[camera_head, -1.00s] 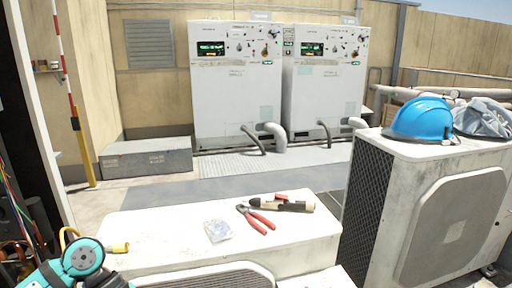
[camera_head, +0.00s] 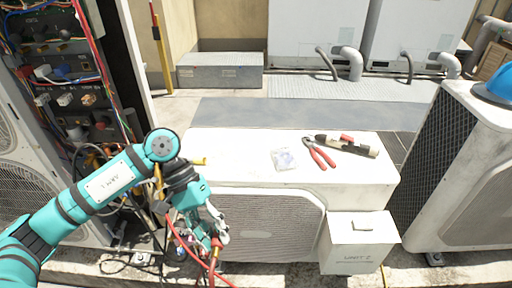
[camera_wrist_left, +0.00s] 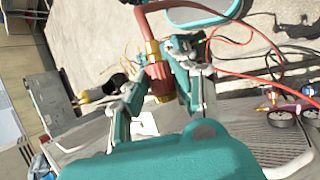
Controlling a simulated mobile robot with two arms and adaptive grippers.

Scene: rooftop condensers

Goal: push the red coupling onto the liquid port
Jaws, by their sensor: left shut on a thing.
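My left gripper (camera_head: 212,233) is at the lower middle of the head view, in front of the low condenser's grille. It is shut on the red coupling (camera_head: 217,243), and a red hose runs down from there. In the left wrist view the red coupling (camera_wrist_left: 160,82) sits between both fingers, with a brass fitting (camera_wrist_left: 152,52) on its far end and the red hose leading off it. I cannot pick out the liquid port with certainty in either view. My right gripper is not in view.
The low white condenser (camera_head: 262,172) carries red-handled pliers (camera_head: 318,152), a clear packet (camera_head: 285,159) and a black-and-tan tool (camera_head: 346,146). An open unit with wiring (camera_head: 66,70) stands left. Gauges (camera_wrist_left: 281,117) and loose hoses show in the wrist view.

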